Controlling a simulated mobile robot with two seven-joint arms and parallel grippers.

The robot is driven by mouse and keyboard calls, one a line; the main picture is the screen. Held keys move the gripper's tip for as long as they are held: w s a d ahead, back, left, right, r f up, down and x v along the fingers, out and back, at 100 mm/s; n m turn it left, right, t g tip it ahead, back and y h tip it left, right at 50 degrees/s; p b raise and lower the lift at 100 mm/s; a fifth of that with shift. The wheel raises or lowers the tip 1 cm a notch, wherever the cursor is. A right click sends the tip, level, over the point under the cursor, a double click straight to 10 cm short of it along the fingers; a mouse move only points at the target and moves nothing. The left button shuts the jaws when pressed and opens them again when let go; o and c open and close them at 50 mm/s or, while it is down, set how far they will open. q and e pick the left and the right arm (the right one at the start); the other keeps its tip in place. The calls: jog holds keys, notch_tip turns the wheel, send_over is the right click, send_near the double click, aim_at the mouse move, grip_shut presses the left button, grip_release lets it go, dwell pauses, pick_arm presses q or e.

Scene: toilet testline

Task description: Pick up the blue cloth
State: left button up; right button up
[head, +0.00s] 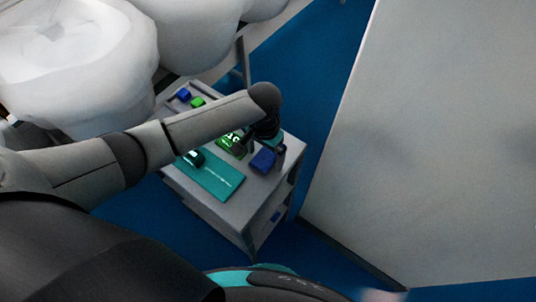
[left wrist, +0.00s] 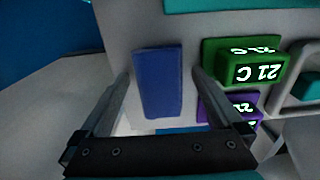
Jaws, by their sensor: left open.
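The blue cloth (head: 263,160) is a small folded block on the top of a grey cart (head: 238,213), near its right edge. My left gripper (head: 268,150) is over the cloth in the head view and partly covers it. In the left wrist view the cloth (left wrist: 158,85) lies between the two open fingers (left wrist: 161,75), with a gap on each side. The fingers hold nothing. Whether the fingertips are level with the cloth I cannot tell. My right gripper is not in view.
A green block (left wrist: 252,65) and a purple block (left wrist: 232,108), both with lit displays, lie close to the right finger in the wrist view. A teal mat (head: 215,180) lies on the cart. White toilets (head: 75,55) stand behind; a large pale panel (head: 435,130) stands right.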

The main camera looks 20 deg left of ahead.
aim_at(265, 156)
pick_arm(q)
jog(key=shift+c, duration=0.2)
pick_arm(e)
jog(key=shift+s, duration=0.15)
pick_arm(q)
jog(key=c, duration=1.2)
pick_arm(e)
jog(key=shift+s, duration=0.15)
pick_arm(q)
jog(key=shift+r, duration=0.1)
notch_tip(265, 156, up, 20)
jog(key=p, duration=0.4)
jog(key=shift+p, duration=0.4)
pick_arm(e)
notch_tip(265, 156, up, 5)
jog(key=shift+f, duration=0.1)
